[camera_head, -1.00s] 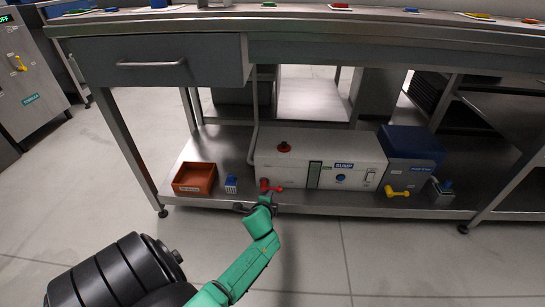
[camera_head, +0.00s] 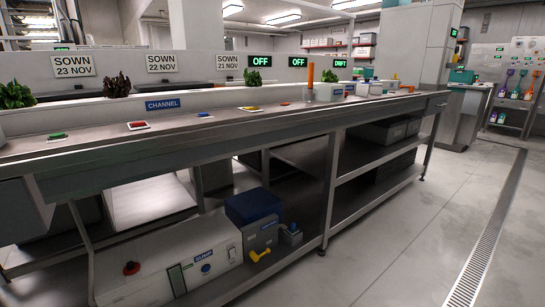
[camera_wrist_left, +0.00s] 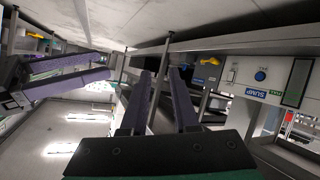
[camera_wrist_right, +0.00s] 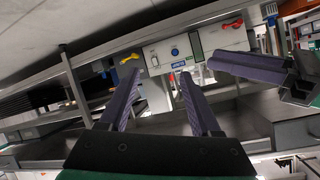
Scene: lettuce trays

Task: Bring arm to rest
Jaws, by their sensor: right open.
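In the left wrist view my left gripper (camera_wrist_left: 160,72) has its two purple fingers a little apart, with nothing between them. In the right wrist view my right gripper (camera_wrist_right: 160,74) is open and empty, its fingers spread wider. Each wrist view also shows the other gripper at its side, so the two are near each other. Neither arm shows in the head view. The white sump unit (camera_head: 165,268) on the lower shelf appears beyond the grippers in both wrist views, apart from their fingers.
A long steel bench (camera_head: 230,132) crosses the head view, with lettuces and coloured tags on top. A blue-topped box (camera_head: 252,207) with a yellow handle (camera_head: 260,255) stands beside the sump unit. Open floor (camera_head: 400,230) lies right, along a drain grate (camera_head: 485,245).

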